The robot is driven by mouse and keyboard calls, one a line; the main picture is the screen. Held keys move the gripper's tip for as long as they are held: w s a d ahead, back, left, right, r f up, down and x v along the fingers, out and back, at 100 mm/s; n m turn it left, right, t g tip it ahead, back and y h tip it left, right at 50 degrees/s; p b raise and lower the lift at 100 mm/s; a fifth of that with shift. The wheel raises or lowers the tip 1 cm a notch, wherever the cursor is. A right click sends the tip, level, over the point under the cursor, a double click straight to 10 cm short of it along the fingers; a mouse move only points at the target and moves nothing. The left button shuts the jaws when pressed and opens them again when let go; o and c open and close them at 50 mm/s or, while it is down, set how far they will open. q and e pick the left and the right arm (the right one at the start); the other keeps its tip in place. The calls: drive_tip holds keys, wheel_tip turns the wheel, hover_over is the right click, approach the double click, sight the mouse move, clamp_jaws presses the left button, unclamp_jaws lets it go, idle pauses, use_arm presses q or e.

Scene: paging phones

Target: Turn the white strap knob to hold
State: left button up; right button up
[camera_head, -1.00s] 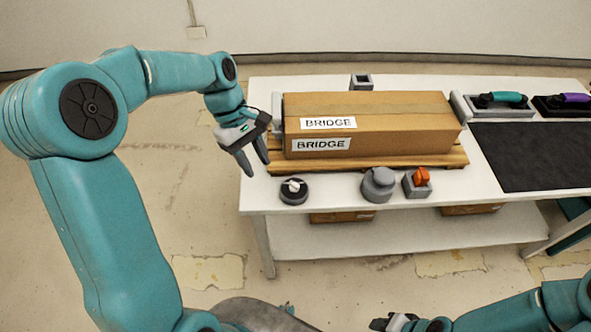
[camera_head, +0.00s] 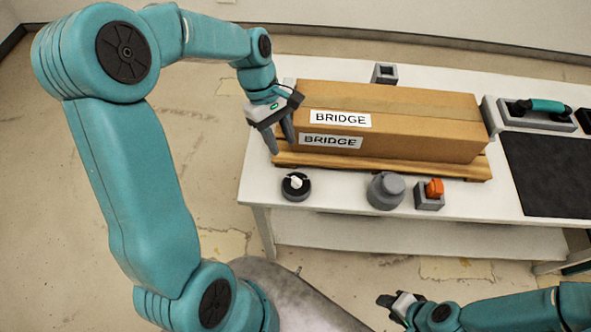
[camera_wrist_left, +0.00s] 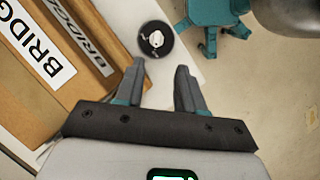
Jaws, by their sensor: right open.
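The white strap knob (camera_head: 296,183) sits on a round black dial near the table's front left corner. It also shows in the left wrist view (camera_wrist_left: 155,39), just beyond my fingertips, with small marks on the dial too small to read. My left gripper (camera_head: 281,147) is open and empty, its fingers pointing down above and behind the knob, beside the box's left end. In the left wrist view my left gripper (camera_wrist_left: 160,67) has its fingers clearly apart, not touching the knob. My right gripper (camera_head: 396,303) is open, low at the front, away from the table.
A cardboard box (camera_head: 420,115) labelled BRIDGE lies on a wooden pallet (camera_head: 400,167) behind the knob. A grey round knob (camera_head: 386,191) and an orange switch (camera_head: 434,189) stand to the right. A teal handset (camera_head: 541,106) and black mat (camera_head: 553,170) are further right.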

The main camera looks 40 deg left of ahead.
sight(297, 181)
use_arm(q)
drive_tip(key=x, duration=1.1)
drive_tip(key=shift+w+d+f+p, duration=0.15)
drive_tip(key=shift+w+d+p, duration=0.05)
drive_tip(key=shift+p, duration=0.1)
drive_tip(key=shift+w+d+f, duration=0.1)
drive_tip(key=shift+d+f, duration=0.05)
drive_tip(key=shift+f, duration=0.05)
drive_tip(key=shift+s+r, duration=0.1)
drive_tip(key=shift+s, duration=0.15)
drive_tip(key=shift+w, duration=0.15)
clamp_jaws()
